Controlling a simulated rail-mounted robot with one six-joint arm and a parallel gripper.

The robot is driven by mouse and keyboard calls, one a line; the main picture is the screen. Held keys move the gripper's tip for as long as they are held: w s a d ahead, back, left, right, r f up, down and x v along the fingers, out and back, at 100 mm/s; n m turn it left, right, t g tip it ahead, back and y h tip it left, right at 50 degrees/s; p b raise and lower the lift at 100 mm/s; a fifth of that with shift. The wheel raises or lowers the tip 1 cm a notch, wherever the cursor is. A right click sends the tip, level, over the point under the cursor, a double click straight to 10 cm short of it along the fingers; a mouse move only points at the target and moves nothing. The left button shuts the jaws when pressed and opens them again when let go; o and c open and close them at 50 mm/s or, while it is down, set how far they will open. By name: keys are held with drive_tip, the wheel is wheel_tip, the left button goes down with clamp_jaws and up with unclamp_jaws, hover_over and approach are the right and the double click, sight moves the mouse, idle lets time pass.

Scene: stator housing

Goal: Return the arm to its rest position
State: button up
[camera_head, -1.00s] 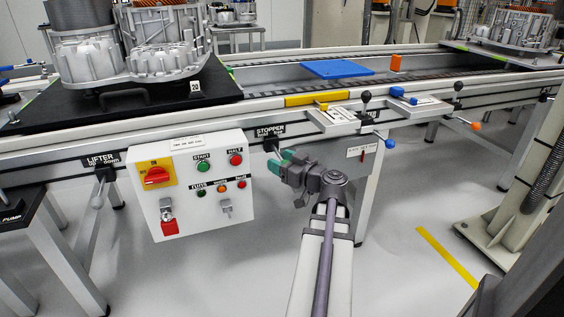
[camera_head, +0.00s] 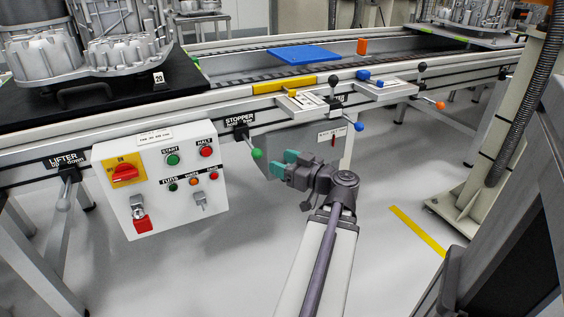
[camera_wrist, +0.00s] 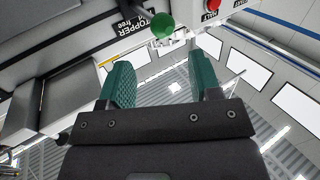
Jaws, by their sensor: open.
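My gripper (camera_head: 295,170) is in front of the conveyor, just right of the control box, with its teal fingers pointing left in the head view. It is empty. In the wrist view the two teal fingers (camera_wrist: 161,84) stand apart with nothing between them. The green ball of the stopper lever (camera_head: 257,154) is just left of the fingertips in the head view. The green ball also shows beyond the fingers in the wrist view (camera_wrist: 162,25); I see no contact with it. My arm reaches up from the bottom edge of the head view.
The control box (camera_head: 160,178) with buttons and a red switch hangs at left. The lifter lever (camera_head: 64,190) is further left. Blue (camera_head: 358,126) and orange-knobbed (camera_head: 439,105) levers stick out at right. A beige column (camera_head: 500,130) stands at right. The floor below is open.

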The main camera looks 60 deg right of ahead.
idle(0.3)
drive_tip(key=w+a+f+m+g+y, duration=0.2)
drive_tip(key=w+a+f+m+g, duration=0.1)
drive_tip(key=a+f+g, duration=0.4)
drive_tip(key=w+a+f+m+g+y, duration=0.2)
drive_tip(key=w+a+f+m+g, duration=0.2)
drive_tip(key=a+f+g, duration=0.25)
drive_tip(key=w+a+f+n+g+h+p, duration=0.15)
drive_tip(key=w+a+n, duration=0.25)
drive_tip(key=a, duration=1)
drive_tip(key=w+a+n+g+h, duration=0.2)
drive_tip(key=w+a+n+g, duration=0.15)
drive_tip(key=a, duration=0.95)
wheel_tip(320, 180, up, 38)
drive_tip(key=p, duration=3.8)
drive_tip(key=shift+a+f, duration=0.25)
drive_tip(key=shift+a, duration=0.05)
